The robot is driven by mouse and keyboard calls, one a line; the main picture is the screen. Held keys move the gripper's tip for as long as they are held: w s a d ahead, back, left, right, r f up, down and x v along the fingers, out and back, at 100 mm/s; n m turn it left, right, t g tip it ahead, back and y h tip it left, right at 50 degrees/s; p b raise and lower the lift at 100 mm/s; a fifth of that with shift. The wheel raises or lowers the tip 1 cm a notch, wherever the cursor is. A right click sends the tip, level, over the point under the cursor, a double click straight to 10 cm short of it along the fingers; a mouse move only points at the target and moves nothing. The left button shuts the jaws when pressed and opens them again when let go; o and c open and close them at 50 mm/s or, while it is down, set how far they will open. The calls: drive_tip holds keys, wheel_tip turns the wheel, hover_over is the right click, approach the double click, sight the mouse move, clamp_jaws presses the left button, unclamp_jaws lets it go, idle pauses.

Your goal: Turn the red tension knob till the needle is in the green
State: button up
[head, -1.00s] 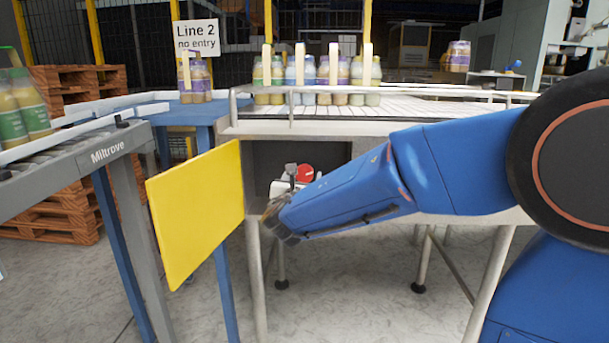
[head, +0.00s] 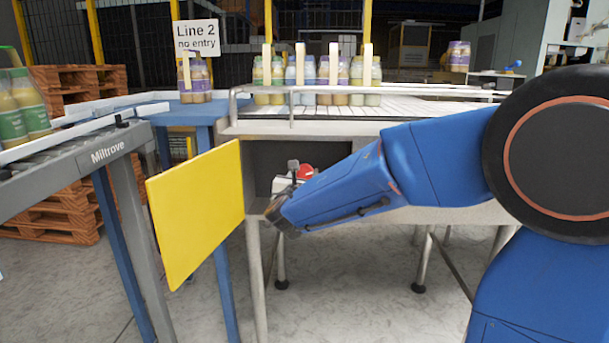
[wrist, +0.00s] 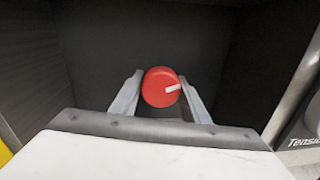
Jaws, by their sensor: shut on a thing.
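The red tension knob (wrist: 160,87) sits in the dark recess of the machine, with a white pointer mark aimed to the right and slightly up in the wrist view. In the head view the knob (head: 306,171) shows only in part above my arm. My gripper (wrist: 160,92) has one finger on each side of the knob and is shut on it. In the head view my gripper (head: 291,180) is mostly hidden by my wrist. A label beginning "Tensi" (wrist: 304,142) shows at the right edge of the wrist view. The gauge needle and green zone are not visible.
A yellow door (head: 197,212) stands open left of the recess. A conveyor (head: 415,112) with bottle packs runs above it, with a rail in front. A grey Miltrove conveyor (head: 80,163) stands at the left. The recess walls are close around my gripper.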

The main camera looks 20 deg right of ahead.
drive_tip(key=shift+m, duration=0.3)
drive_tip(key=m, duration=0.9)
drive_tip(key=shift+y, duration=0.3)
drive_tip(key=shift+f, duration=0.1)
drive_tip(key=o, duration=1.1)
drive_tip(key=shift+c, duration=0.2)
drive_tip(key=shift+s, duration=0.15)
